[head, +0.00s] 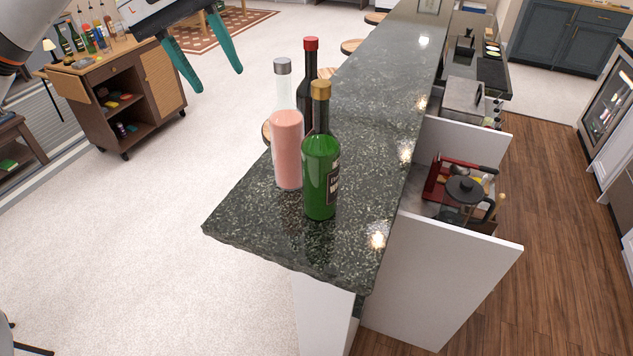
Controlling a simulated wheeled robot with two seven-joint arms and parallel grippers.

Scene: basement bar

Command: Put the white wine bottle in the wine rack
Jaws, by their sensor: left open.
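Three bottles stand upright close together on the near end of the dark stone bar counter (372,100). The green bottle with a gold cap (320,170) is nearest and looks like the white wine. A clear bottle with pink liquid and a grey cap (287,150) stands just left of it. A dark bottle with a red cap (309,85) stands behind, partly hidden. My left gripper (220,81) is open and empty, up and left of the bottles, with teal fingers pointing down. My right gripper is out of view. I cannot make out a wine rack.
A wooden cart (118,90) with bottles stands at the upper left. Stools (352,46) line the counter's left side. A lower shelf at the right holds a French press (465,195) and a red item (437,178). The counter's near corner is clear.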

